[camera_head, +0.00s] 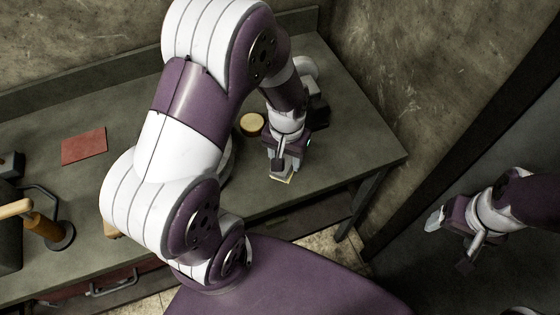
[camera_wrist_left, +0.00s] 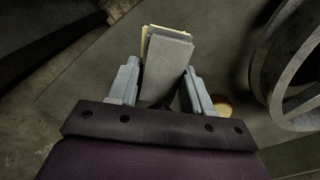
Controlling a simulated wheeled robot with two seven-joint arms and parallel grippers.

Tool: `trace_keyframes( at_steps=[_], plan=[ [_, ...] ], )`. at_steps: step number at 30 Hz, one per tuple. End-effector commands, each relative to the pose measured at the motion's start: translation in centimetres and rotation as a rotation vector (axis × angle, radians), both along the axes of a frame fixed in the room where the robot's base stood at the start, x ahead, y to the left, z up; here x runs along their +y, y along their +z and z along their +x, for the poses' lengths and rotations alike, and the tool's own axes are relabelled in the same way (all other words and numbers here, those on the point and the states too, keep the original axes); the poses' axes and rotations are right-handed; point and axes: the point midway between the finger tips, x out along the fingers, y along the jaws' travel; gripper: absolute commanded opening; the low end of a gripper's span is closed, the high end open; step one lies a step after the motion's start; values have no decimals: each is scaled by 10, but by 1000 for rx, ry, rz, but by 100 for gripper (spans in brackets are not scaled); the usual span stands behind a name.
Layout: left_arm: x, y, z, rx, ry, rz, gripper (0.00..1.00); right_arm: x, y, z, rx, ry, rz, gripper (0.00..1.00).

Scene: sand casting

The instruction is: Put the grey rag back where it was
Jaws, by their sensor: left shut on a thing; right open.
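My left gripper (camera_head: 284,166) is over the right part of the grey-green bench, near its front edge. In the left wrist view its two fingers (camera_wrist_left: 160,88) are on either side of a flat grey piece, the grey rag (camera_wrist_left: 167,65). Cream-coloured layers show behind the rag's upper edge; I cannot tell whether they belong to it. In the head view only a small pale end shows under the fingers. Whether it touches the bench is unclear. My right gripper (camera_head: 453,238) is open and empty, off to the right of the bench.
A red-brown cloth (camera_head: 84,146) lies flat on the bench at left. A round yellowish disc (camera_head: 252,124) lies behind my left gripper. A metal ring (camera_wrist_left: 292,75) stands close to the right. A wooden-handled tool (camera_head: 44,228) is at far left.

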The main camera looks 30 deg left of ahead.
Motion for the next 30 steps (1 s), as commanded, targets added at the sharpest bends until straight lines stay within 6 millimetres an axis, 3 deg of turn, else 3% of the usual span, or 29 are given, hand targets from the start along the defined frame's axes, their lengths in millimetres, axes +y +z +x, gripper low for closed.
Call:
trace_keyframes(
  at_steps=[4,11,22,23,24,25,30],
  plan=[
    [17,-12,-1,1,1,0,22,0,1,0,1,0,0,74],
    [18,-49,-1,2,-2,0,22,0,3,0,1,0,0,74],
    [18,-56,0,-1,-2,0,22,0,0,0,1,0,0,74],
    [18,-55,0,-1,-2,0,57,0,1,0,1,0,0,74],
    [18,-55,0,-1,-2,0,70,0,1,0,1,0,0,74],
    [18,-54,0,-1,-2,0,76,0,1,0,1,0,0,74],
    [18,-54,0,-1,-2,0,76,0,1,0,1,0,0,74]
  ],
)
